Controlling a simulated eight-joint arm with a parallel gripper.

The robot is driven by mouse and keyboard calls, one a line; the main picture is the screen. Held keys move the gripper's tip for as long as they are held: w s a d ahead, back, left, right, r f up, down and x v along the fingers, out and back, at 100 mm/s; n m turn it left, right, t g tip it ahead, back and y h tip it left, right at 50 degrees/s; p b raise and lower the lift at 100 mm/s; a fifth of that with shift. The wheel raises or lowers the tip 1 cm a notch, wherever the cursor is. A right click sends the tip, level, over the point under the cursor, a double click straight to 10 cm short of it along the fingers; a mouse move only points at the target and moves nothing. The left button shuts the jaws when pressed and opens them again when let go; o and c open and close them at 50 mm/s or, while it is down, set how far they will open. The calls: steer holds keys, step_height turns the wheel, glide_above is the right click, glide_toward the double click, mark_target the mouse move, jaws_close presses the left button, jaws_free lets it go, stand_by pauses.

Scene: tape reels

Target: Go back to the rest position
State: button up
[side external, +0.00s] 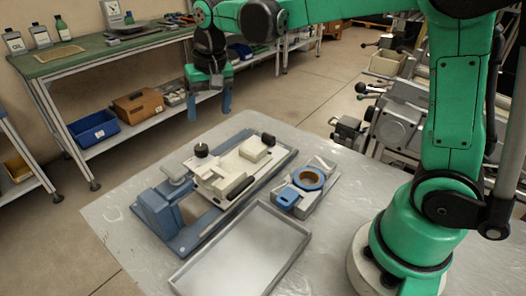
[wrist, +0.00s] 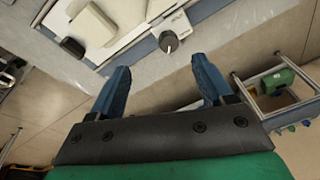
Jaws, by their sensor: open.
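My gripper (side external: 209,104) hangs above the far edge of the table in the side external view, its blue fingers pointing down. In the wrist view my gripper (wrist: 160,86) shows two blue fingers spread apart with nothing between them. Below and in front of it is a cream and blue machine (side external: 222,172) with black knobs, standing on the table. Part of this machine also shows at the top of the wrist view (wrist: 120,42). A small grey fixture with a blue ring (side external: 308,178) stands to the machine's right.
A shallow grey tray (side external: 295,259) lies at the table's front. The metal table (side external: 120,212) has bare room at its left. A green-topped workbench (side external: 95,59) with bottles stands behind, with a blue bin (side external: 93,128) and a brown box (side external: 140,104) on its shelf.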

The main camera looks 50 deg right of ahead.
steer(key=s+f+n+t, duration=0.1)
steer(key=s+n+t, duration=0.3)
steer(key=s, duration=0.8)
steer(key=shift+s+d+n+t, duration=0.3)
steer(key=shift+s+t, duration=0.1)
steer(key=shift+t, duration=0.1)
steer(key=shift+o, duration=0.3)
steer(key=shift+f, duration=0.1)
